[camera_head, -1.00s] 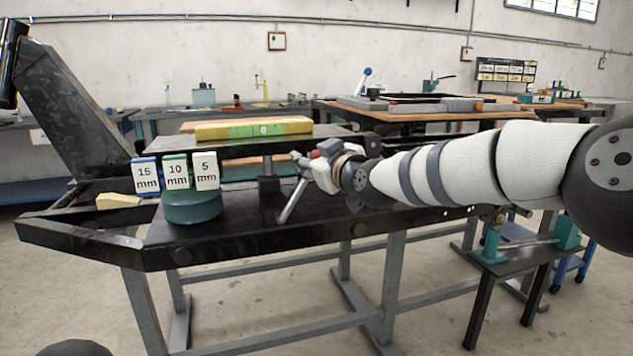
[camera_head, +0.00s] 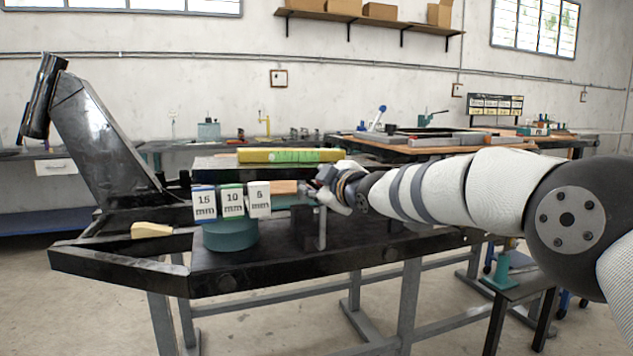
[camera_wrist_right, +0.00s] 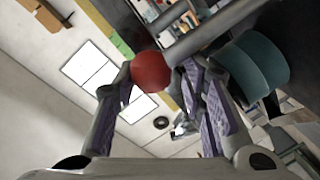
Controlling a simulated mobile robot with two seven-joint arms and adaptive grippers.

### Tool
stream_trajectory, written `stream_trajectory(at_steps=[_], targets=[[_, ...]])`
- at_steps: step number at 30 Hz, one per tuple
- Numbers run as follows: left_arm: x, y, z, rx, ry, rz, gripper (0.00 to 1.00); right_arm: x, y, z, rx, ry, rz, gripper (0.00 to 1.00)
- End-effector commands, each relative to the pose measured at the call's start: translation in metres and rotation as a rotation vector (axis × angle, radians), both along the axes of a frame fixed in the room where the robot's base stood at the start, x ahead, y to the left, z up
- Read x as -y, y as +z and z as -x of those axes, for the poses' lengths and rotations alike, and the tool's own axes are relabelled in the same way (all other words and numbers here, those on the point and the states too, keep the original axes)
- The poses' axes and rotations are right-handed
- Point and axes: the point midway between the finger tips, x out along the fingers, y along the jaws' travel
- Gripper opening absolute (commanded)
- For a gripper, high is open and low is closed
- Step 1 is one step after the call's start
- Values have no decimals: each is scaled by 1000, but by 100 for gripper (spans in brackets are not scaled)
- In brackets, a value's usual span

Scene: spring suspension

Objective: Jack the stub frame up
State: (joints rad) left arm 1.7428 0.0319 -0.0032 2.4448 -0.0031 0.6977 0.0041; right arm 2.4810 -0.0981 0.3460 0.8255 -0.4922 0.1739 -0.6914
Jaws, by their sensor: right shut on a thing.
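The black stub frame (camera_head: 130,262) has a tall slanted upright (camera_head: 98,135) at the left. A yellow-green level (camera_head: 290,156) lies across a raised dark bar near the frame's middle. My right gripper (camera_head: 325,184) is at the middle of the frame, beside a short grey upright rod (camera_head: 321,229). In the right wrist view my right gripper (camera_wrist_right: 160,85) is closed around a red ball knob (camera_wrist_right: 150,72). A grey bar (camera_wrist_right: 210,30) runs up and right from near the knob. The fingers partly hide the knob's contact. My left gripper is out of view.
A teal round pad (camera_head: 230,235) stands on the frame, with white blocks marked 15 (camera_head: 205,202), 10 (camera_head: 232,202) and 5 mm (camera_head: 259,199) at it. A pale wedge (camera_head: 151,230) lies left of it. Workbenches (camera_head: 430,145) stand behind.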

Motion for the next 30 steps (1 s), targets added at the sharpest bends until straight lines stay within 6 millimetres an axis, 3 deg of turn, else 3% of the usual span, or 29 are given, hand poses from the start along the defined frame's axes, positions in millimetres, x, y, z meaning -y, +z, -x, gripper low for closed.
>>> stream_trajectory(at_steps=[1, 11, 12, 15, 25, 30], targets=[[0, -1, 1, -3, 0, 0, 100, -2, -19, 1, -30, 4, 17, 0], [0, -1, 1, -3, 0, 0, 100, -1, -19, 1, -30, 1, 18, 0], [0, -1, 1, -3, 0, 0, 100, 0, -19, 1, -30, 1, 18, 42], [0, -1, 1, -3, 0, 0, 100, 0, -19, 1, -31, 1, 16, 64], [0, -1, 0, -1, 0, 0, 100, 0, -10, 3, -19, 2, 10, 65], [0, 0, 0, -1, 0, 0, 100, 6, -5, 22, -17, 6, 15, 65]])
